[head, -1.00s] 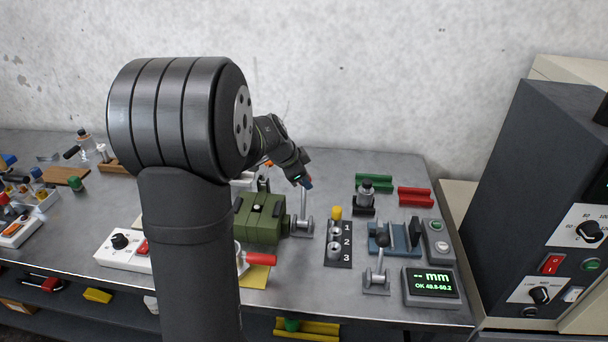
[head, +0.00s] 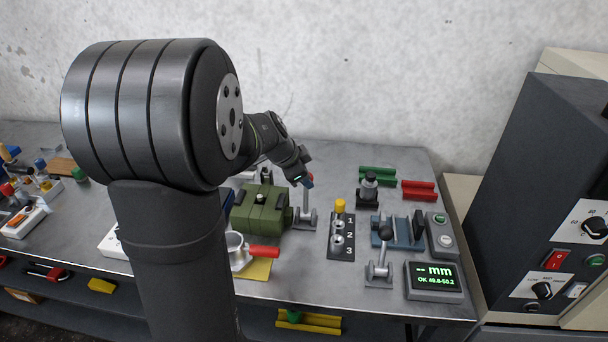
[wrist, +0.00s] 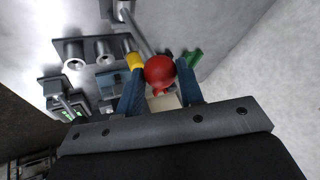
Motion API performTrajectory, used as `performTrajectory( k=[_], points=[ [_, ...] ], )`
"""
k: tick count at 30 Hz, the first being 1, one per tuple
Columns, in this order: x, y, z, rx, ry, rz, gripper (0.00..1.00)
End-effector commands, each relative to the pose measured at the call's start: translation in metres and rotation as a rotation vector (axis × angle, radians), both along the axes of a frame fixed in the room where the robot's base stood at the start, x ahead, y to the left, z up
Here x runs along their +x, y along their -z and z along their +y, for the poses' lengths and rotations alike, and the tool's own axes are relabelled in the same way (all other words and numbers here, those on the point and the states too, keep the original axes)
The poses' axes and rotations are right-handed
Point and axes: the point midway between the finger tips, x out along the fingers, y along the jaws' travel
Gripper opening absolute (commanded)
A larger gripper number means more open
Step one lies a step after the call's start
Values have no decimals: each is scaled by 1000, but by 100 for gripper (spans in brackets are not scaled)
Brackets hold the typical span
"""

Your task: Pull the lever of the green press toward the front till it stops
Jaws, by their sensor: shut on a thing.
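The green press (head: 260,212) stands on the bench, partly hidden by my arm. Its lever (head: 306,200) rises nearly upright from a grey pivot base at the press's right side. My gripper (head: 305,181) is at the top of the lever, coming from behind and left. In the wrist view, the lever's red ball knob (wrist: 160,71) sits between the blue fingertips of my gripper (wrist: 160,88), which are shut on it. The grey rod runs from the knob up to the base at the top of that view.
Right of the lever is a numbered block (head: 340,240) with a yellow-topped peg. A second, black-knobbed lever (head: 380,260) and a gauge display (head: 434,280) stand near the front edge. A red-handled cup (head: 240,252) sits in front of the press.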

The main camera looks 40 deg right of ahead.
Motion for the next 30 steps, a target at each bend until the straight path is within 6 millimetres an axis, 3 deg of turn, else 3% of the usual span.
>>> performTrajectory(
  k=[3,4,6,25,30],
  points=[
    [-9,8,5,20,11,25,0],
    [-9,8,5,20,11,24,40],
    [-9,8,5,20,11,25,54],
    [-6,5,4,12,7,17,55],
    [-7,-9,11,10,6,16,55]
  ],
)
